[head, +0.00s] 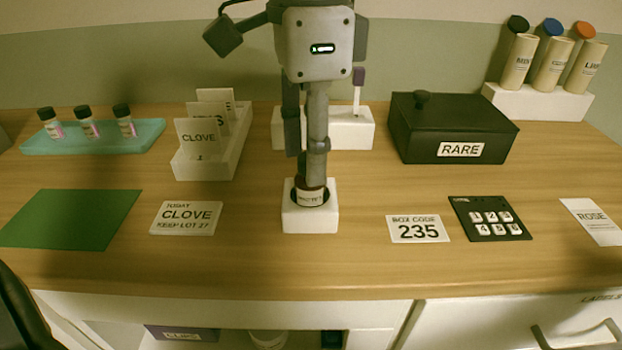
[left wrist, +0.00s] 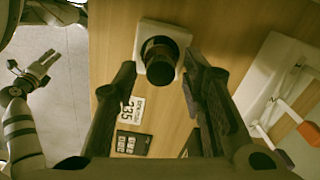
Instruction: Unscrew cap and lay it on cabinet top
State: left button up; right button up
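A small bottle (head: 311,198) with a white label and dark cap stands upright in a white block (head: 310,221) at the middle of the wooden cabinet top (head: 270,262). My left gripper (head: 308,160) points down over the bottle; its lower end overlaps the cap in the head view. In the left wrist view, the left fingers (left wrist: 160,75) are spread on either side of the dark cap (left wrist: 160,69), with a gap on each side. My right gripper (left wrist: 44,66) hangs away from the cabinet, over the floor, empty, its fingers apart.
A CLOVE card (head: 186,217) and green mat (head: 70,218) lie left of the block. A BOX CODE 235 card (head: 418,229) and keypad (head: 490,218) lie right. A black RARE box (head: 455,127) stands behind. Bare wood lies in front of the block.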

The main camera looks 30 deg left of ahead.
pick_arm(q)
jog(key=m, duration=1.8)
grip_shut()
